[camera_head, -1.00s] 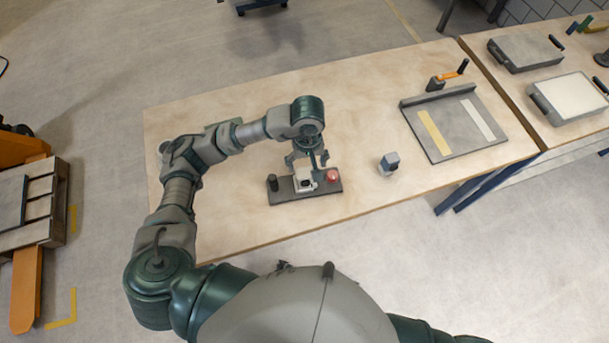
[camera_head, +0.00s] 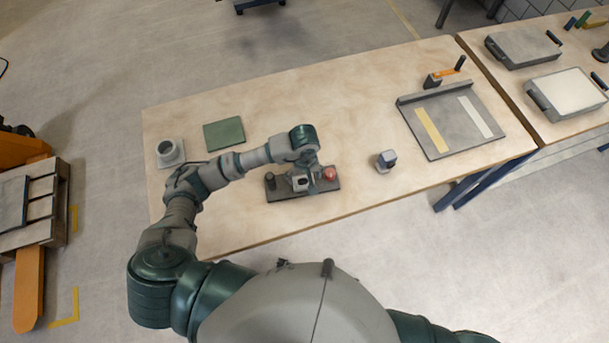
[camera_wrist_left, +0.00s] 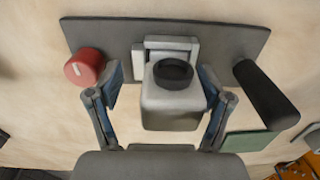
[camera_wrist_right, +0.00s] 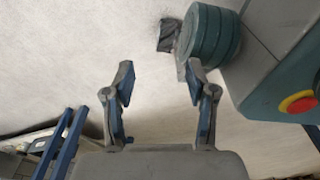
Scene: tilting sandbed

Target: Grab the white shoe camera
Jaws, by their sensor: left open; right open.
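The white camera (camera_wrist_left: 172,100) is a pale boxy block with a dark round lens-like ring on top. It sits against a white bracket (camera_wrist_left: 165,50) on a dark grey plate (camera_wrist_left: 225,38). In the head view the camera (camera_head: 299,184) is partly hidden by my left wrist. My left gripper (camera_wrist_left: 165,92) is open, with one finger on each side of the camera; I cannot tell whether they touch it. It also shows in the head view (camera_head: 303,177), low over the plate. My right gripper (camera_wrist_right: 160,85) is open and empty, away from the table over the floor.
A red knob (camera_wrist_left: 85,67) and a black upright handle (camera_wrist_left: 266,95) flank the camera on the plate. A small grey block (camera_head: 386,161) stands to the right. A grey board (camera_head: 450,122) is farther right.

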